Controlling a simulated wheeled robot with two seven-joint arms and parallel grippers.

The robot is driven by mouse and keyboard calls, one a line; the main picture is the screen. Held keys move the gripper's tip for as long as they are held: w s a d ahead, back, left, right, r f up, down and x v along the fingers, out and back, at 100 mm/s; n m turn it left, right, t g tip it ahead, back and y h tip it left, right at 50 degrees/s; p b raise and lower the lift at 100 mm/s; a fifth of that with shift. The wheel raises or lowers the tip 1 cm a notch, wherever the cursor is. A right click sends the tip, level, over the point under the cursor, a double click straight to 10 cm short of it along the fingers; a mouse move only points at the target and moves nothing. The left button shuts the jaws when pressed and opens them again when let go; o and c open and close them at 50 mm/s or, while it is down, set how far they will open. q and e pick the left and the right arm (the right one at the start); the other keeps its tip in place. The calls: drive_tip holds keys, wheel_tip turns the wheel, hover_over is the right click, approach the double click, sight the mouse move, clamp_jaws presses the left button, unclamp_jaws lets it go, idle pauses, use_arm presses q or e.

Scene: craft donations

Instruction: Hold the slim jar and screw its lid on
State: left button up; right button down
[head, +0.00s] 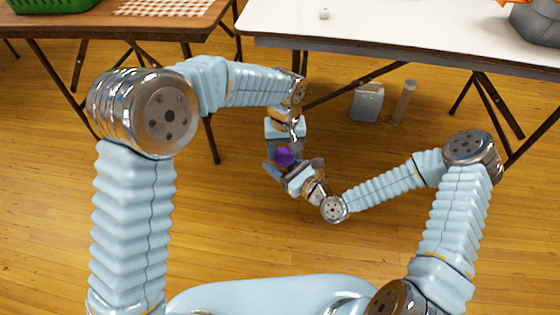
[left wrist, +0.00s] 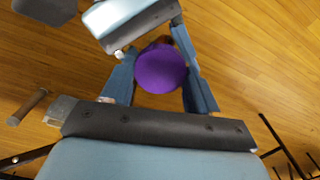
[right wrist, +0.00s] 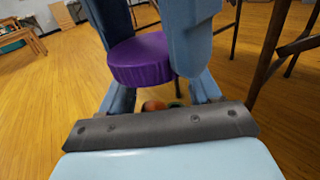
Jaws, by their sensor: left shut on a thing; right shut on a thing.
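The purple round lid (head: 284,156) shows in front of my body, between my two grippers. In the left wrist view the lid (left wrist: 161,69) is seen from its flat top, between the fingers of my left gripper (left wrist: 160,80), which is shut on it. In the right wrist view the lid (right wrist: 140,60) is seen from its side, with the left fingers reaching down around it. My right gripper (right wrist: 163,100) is shut below the lid. Small reddish and green bits between its fingers look like the slim jar's contents (right wrist: 155,105). The jar is mostly hidden; I cannot tell whether the lid touches it.
A white table (head: 400,32) stands at the back right, with a grey pot (head: 537,22) on it. A brown table (head: 130,27) with a green basket (head: 50,5) stands at the back left. A metal can (head: 367,103) and a tan cylinder (head: 404,100) stand on the floor.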

use_arm(q)
drive_tip(key=m, duration=0.6)
drive_tip(key=shift+m, duration=0.4)
drive_tip(key=m, duration=0.9)
drive_tip(key=shift+m, duration=0.3)
drive_tip(key=m, duration=1.3)
drive_tip(key=o, duration=1.2)
drive_tip(key=shift+c, duration=0.2)
drive_tip(key=shift+r, duration=2.2)
